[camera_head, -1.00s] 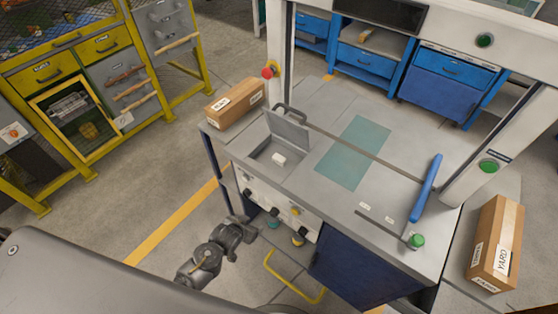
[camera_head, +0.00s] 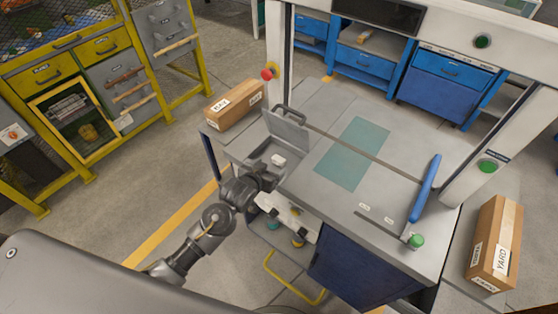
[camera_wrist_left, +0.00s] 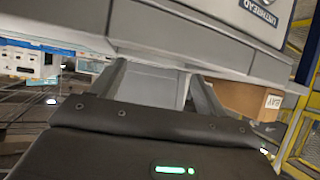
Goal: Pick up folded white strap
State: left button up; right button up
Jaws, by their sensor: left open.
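The folded white strap (camera_head: 278,160) is a small white block lying in the recessed tray (camera_head: 255,157) at the left of the grey workbench, below a raised grey lid (camera_head: 285,131). My left gripper (camera_head: 268,175) is at the tray's front edge, just short of the strap and apart from it as far as I can tell. In the left wrist view its two fingers (camera_wrist_left: 160,88) are spread with nothing between them. The strap cannot be made out in that view. My right gripper is not in view.
A cardboard box (camera_head: 234,104) stands behind the tray at the left. A long grey bar (camera_head: 350,145) runs across the bench to a blue handle (camera_head: 426,188). A teal mat (camera_head: 352,153) lies mid-bench. Another box (camera_head: 495,243) is at the right.

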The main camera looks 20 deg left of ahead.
aim_at(279, 159)
pick_arm(q)
jog(key=shift+p+x, duration=0.6)
jog(key=shift+x, duration=2.95)
jog(key=shift+c, duration=0.2)
jog(key=c, duration=1)
